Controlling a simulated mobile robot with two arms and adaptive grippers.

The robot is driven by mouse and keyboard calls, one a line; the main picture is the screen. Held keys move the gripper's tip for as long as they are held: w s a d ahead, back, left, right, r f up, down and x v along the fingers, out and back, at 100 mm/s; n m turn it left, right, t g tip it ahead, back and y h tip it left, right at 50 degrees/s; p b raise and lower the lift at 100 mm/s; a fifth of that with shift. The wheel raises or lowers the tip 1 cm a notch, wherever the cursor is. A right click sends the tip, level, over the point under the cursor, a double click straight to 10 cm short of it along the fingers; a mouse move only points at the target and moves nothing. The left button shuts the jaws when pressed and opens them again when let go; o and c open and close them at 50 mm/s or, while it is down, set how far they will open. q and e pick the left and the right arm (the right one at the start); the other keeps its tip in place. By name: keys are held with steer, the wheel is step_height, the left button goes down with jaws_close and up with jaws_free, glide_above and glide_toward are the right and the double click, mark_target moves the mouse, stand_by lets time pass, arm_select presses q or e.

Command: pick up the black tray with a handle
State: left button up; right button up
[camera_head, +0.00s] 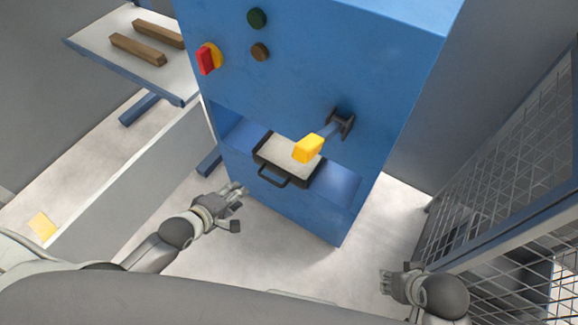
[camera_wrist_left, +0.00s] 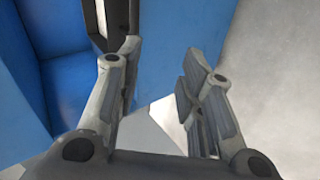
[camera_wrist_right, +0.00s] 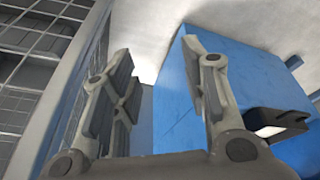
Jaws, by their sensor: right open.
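The black tray with a handle (camera_head: 260,149) sits in the recess of the blue machine in the head view, with a pale inside. Its black handle (camera_head: 272,181) sticks out toward me. The tray also shows at the right edge of the right wrist view (camera_wrist_right: 276,118). My left gripper (camera_head: 240,207) is open and empty, left of the handle and apart from it; it also shows open in the left wrist view (camera_wrist_left: 163,70). A dark part at the top of that view may be the tray. My right gripper (camera_head: 395,276) is open and empty, far to the right of the tray.
The blue machine (camera_head: 300,75) has a yellow-ended lever (camera_head: 308,149) over the tray and a red knob (camera_head: 207,59). A table (camera_head: 90,37) with wooden bars (camera_head: 138,49) stands at left. A mesh fence (camera_head: 500,170) is at right. Floor between my grippers is clear.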

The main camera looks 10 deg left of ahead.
mark_target(266, 179)
arm_select(q)
steer(key=w+d+f+n+b, duration=0.1)
steer(key=w+d+f+b, duration=0.2)
steer(key=w+d+b, duration=0.2)
steer(key=w+d, duration=0.1)
steer(key=w, duration=0.2)
steer(key=shift+w+f+h, duration=0.15)
steer(key=shift+w+h, duration=0.25)
arm_select(e)
steer(key=w+a+r+t+y, duration=0.1)
steer(key=w+a+r+t, duration=0.1)
steer(key=w+r+t, duration=0.3)
steer(key=w+t, duration=0.1)
steer(key=w, duration=0.3)
steer(key=shift+a+r, duration=0.35)
steer(key=shift+a, duration=0.05)
arm_select(q)
steer(key=shift+c, duration=0.2)
jaws_close()
